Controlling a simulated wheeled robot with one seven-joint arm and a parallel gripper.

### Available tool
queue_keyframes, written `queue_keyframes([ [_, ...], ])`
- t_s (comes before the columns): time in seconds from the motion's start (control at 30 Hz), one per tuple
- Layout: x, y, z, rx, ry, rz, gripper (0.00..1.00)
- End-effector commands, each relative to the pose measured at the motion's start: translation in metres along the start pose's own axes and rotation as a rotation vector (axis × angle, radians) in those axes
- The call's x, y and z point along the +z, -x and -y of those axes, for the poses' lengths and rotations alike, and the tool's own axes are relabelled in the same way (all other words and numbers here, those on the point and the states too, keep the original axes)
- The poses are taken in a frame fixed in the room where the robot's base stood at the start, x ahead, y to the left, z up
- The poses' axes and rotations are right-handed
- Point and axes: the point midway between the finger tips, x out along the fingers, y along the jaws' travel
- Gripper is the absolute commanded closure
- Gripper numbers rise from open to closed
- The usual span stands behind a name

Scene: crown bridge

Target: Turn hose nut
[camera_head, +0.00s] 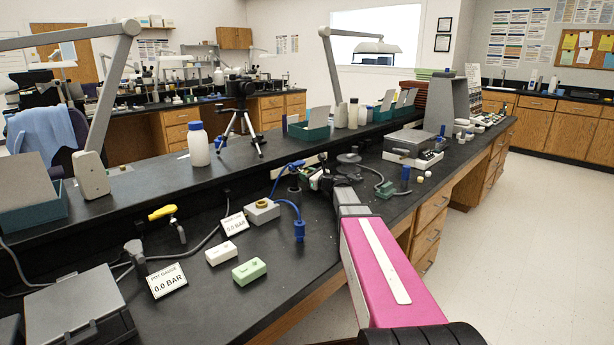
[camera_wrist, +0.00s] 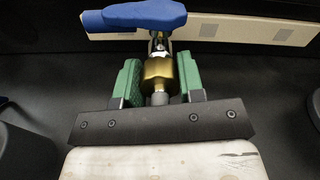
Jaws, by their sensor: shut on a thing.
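My gripper (camera_wrist: 159,68) is in the middle of the wrist view, with a green pad on each side of a brass-coloured hose nut (camera_wrist: 159,76). The pads are closed on the nut's two sides. A grey stem shows below the nut, and a silver fitting above it joins a blue valve handle (camera_wrist: 128,15). In the head view my gripper (camera_head: 311,178) is at the bench, beside the blue valve handle (camera_head: 288,168). The nut is not clear there, as the gripper covers it.
A grey box with a brass ring (camera_head: 262,210) and blue hose (camera_head: 297,212) stands left of my gripper. White (camera_head: 221,253) and green (camera_head: 249,271) blocks lie nearer. Two gauge cards (camera_head: 167,281) read 0.0 BAR. A round dark stand (camera_head: 349,159) is just beyond the gripper.

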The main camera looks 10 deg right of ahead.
Motion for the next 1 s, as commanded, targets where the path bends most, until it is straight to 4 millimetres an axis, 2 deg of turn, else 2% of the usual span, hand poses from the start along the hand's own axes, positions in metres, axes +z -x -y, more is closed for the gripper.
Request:
queue_keyframes([
  [0.2, -0.0004, 0.0003, -0.0004, 0.000, 0.188, -0.001, 0.88],
  [0.5, -0.0006, 0.0003, -0.0005, 0.000, 0.375, -0.002, 0.88],
  [1.0, -0.0007, 0.0004, -0.0007, 0.000, 0.466, -0.002, 0.88],
])
